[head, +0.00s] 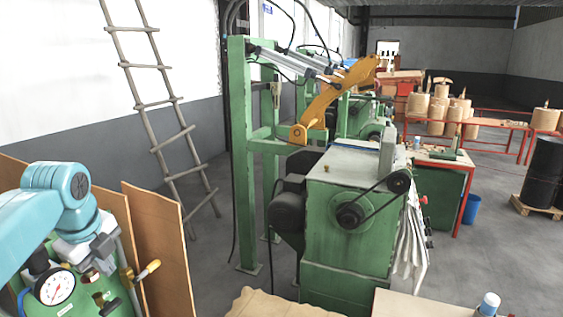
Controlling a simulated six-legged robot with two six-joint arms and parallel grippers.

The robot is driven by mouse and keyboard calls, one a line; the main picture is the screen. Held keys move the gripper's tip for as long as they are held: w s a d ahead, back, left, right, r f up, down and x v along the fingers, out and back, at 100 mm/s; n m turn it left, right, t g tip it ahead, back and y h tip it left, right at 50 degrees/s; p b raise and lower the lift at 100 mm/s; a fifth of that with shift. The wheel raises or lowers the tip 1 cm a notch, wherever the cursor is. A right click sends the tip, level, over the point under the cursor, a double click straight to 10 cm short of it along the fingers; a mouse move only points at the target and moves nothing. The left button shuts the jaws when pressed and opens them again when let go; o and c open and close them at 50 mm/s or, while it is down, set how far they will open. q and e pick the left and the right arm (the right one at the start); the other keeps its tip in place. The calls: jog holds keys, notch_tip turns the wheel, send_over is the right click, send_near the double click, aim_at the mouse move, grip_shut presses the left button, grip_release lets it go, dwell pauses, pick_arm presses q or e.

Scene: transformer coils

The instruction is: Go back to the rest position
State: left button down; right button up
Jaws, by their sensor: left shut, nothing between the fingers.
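My left arm comes in from the left edge with pale blue links. My left gripper (104,246) hangs at its end in the lower left, pointing down. It is shut and empty, in front of a green unit with a round pressure gauge (56,287) and brass valves (140,271). From this one view I cannot tell whether the gripper touches the valve fittings. My right gripper and right arm are not in view.
A green winding machine (345,225) with a belt and pulleys stands in the middle. Brown boards (160,245) stand beside the gauge unit. A wooden ladder (155,100) leans on the wall. Coils (440,110), red-framed tables and black drums (542,170) stand right.

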pick_arm(q)
jog(key=s+d+f+n+g+h+b, duration=0.1)
jog(key=d+f+n, duration=0.3)
jog(key=f, duration=0.8)
jog(key=d+f+n+h+b, duration=0.1)
jog(key=d+f+n, duration=0.3)
jog(key=f, duration=0.7)
jog(key=s+d+f+n+g+h+b, duration=0.15)
jog(key=d+f, duration=0.45)
jog(key=f, duration=0.6)
jog(key=s+d+f+n+b, duration=0.1)
jog(key=s+d+f+n, duration=0.3)
jog(key=s+f+n, duration=0.3)
jog(key=s+d+f+n+h, duration=0.1)
jog(key=s+d+f+n, duration=0.3)
jog(key=s, duration=1.2)
notch_tip(320, 180, down, 6)
jog(key=n, duration=0.3)
jog(key=shift+r+n+g+b, duration=0.15)
jog(key=shift+n+g+b, duration=0.2)
jog(key=shift+b, duration=0.05)
jog(key=shift+w+h, duration=0.15)
jog(key=shift+h, duration=0.1)
